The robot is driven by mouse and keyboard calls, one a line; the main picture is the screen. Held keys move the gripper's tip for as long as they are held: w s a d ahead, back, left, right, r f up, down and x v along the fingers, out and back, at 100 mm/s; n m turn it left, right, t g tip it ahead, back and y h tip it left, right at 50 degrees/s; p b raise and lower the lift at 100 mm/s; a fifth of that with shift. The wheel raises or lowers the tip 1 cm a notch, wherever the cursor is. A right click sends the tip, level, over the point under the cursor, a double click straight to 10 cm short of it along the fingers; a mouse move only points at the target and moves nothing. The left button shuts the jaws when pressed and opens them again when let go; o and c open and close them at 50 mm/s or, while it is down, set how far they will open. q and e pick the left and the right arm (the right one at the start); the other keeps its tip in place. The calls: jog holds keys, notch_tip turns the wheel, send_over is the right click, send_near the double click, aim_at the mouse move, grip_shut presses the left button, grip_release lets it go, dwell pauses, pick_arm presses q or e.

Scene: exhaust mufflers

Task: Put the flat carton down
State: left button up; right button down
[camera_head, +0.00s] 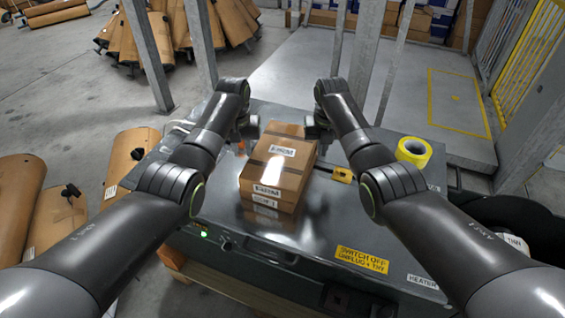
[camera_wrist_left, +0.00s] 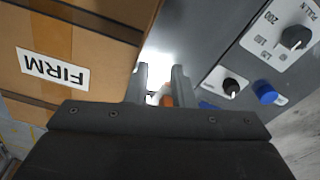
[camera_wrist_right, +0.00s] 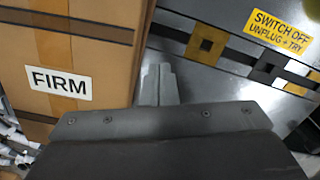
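The flat carton (camera_head: 279,167) is a brown box with dark bands and white labels. It sits on the shiny grey machine top, between my arms. Its FIRM label shows in the left wrist view (camera_wrist_left: 85,50) and the right wrist view (camera_wrist_right: 75,60). My left gripper (camera_wrist_left: 158,85) is beside the carton's edge, its fingers a little apart with nothing held between them. My right gripper (camera_wrist_right: 159,84) is at the opposite side of the carton, its fingers together and empty. I cannot tell whether either gripper touches the carton.
The machine top (camera_head: 330,225) is clear in front. Knobs (camera_wrist_left: 265,92) show in the left wrist view. Mufflers (camera_head: 130,160) stand at the left; metal posts rise behind.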

jog(key=c, duration=1.7)
grip_release()
pick_arm(q)
notch_tip(320, 180, up, 12)
jog(key=shift+s, duration=0.45)
pick_arm(e)
jog(key=r, duration=1.2)
jog(key=shift+s, duration=0.4)
